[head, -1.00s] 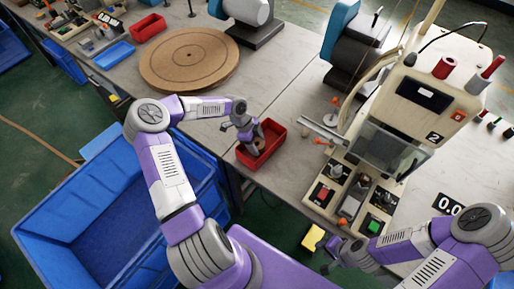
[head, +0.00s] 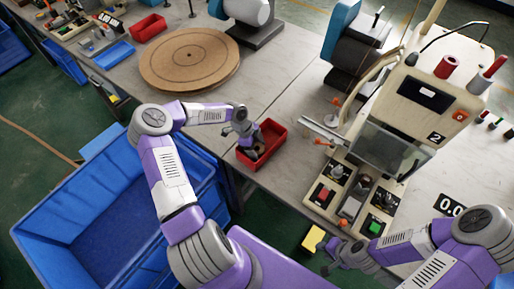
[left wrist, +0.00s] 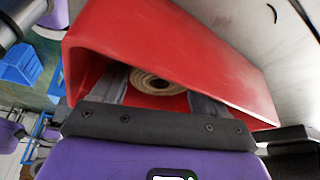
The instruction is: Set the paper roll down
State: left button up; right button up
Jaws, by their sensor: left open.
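The paper roll, a tan coiled ring (left wrist: 155,82), lies inside the red box (left wrist: 175,50) in the left wrist view. My left gripper (left wrist: 158,92) reaches into the box with its fingers apart, one on each side of the roll. Whether the fingers touch the roll is not clear. In the head view, my left gripper (head: 251,148) is at the left part of the red box (head: 274,134), and the roll is mostly hidden by the hand. My right gripper (head: 331,266) is low beside the table's front edge, too small to read its fingers.
A machine marked 2 (head: 425,100) stands to the right of the box, with a control panel in front. A large round brown board (head: 190,60) lies behind on the table. A big blue crate (head: 60,215) stands at left. A yellow object (head: 313,239) is near my right gripper.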

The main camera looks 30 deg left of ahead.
pick_arm(q)
jog(key=p+v, duration=0.1)
jog(key=v, duration=1.1)
jog(key=shift+p, duration=0.35)
jog(key=shift+s, duration=0.15)
